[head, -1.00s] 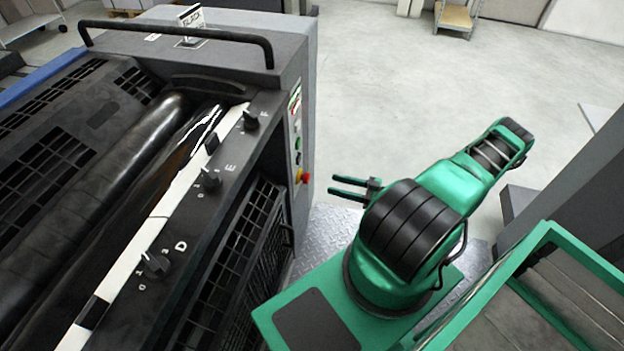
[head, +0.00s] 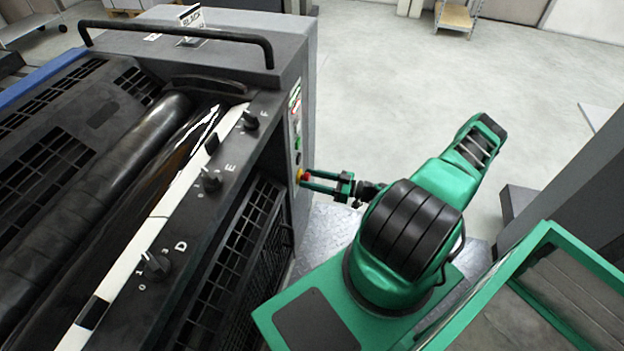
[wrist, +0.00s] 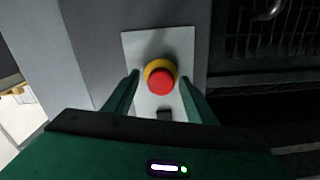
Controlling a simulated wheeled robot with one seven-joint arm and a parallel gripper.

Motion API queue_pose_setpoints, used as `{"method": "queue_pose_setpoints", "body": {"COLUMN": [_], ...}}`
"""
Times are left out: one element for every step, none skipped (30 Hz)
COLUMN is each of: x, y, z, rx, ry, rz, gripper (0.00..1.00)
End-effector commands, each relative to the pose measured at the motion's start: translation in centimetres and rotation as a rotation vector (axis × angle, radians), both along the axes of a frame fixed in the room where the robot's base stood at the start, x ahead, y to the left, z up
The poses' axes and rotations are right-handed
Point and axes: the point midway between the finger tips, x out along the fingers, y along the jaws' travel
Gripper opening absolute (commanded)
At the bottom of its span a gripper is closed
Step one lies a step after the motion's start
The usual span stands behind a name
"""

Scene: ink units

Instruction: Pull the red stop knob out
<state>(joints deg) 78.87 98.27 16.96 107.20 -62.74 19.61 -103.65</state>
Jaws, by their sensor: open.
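The red stop knob (wrist: 161,82) sits on a yellow ring (wrist: 152,67) on a pale plate on the machine's side. In the wrist view it lies between the ends of my two green fingers, with a gap on each side. My gripper (wrist: 158,88) is open. In the head view the knob (head: 305,177) shows at the tips of my gripper (head: 308,181), partly covered by the fingers. I cannot tell how deep the fingertips reach around the knob.
The dark machine (head: 230,210) with lettered dials and a top handrail (head: 180,32) fills the left. A small dark part (wrist: 164,114) sits on the plate below the knob. A green-framed cart (head: 560,290) stands at lower right. The floor (head: 400,90) behind my arm is clear.

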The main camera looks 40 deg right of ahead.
Motion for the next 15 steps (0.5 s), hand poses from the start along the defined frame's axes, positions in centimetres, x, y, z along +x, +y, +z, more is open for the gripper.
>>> {"method": "queue_pose_setpoints", "body": {"x": [0.0,0.0,0.0,0.0,0.0,0.0,0.0,0.0,0.0,0.0,-0.1,-0.4,-0.6,-0.9,-1.2], "y": [0.0,0.0,0.0,0.0,0.0,0.0,0.0,-0.1,-0.1,-0.1,-0.2,-0.4,-0.7,-0.9,-1.2], "z": [0.0,0.0,0.0,0.0,0.0,0.0,0.0,0.0,0.0,0.0,0.0,0.0,0.0,-0.1,0.0], "rx": [0.0,0.0,0.0,0.0,0.0,0.0,0.0,0.0,-0.001,-0.001,-0.002,-0.002,-0.002,-0.003,-0.004], "ry": [0.0,0.0,0.0,0.0,0.0,0.0,0.0,0.0,0.0,0.0,0.001,0.0,0.0,0.001,0.0], "rz": [0.0,0.0,0.0,0.0,0.0,0.0,0.0,-0.001,-0.001,-0.001,-0.002,-0.002,-0.002,-0.002,-0.002], "gripper": [0.51,0.44,0.34,0.27,0.2,0.1,0.03,0.0,0.0,0.0,0.0,0.0,0.0,0.0,0.0]}}
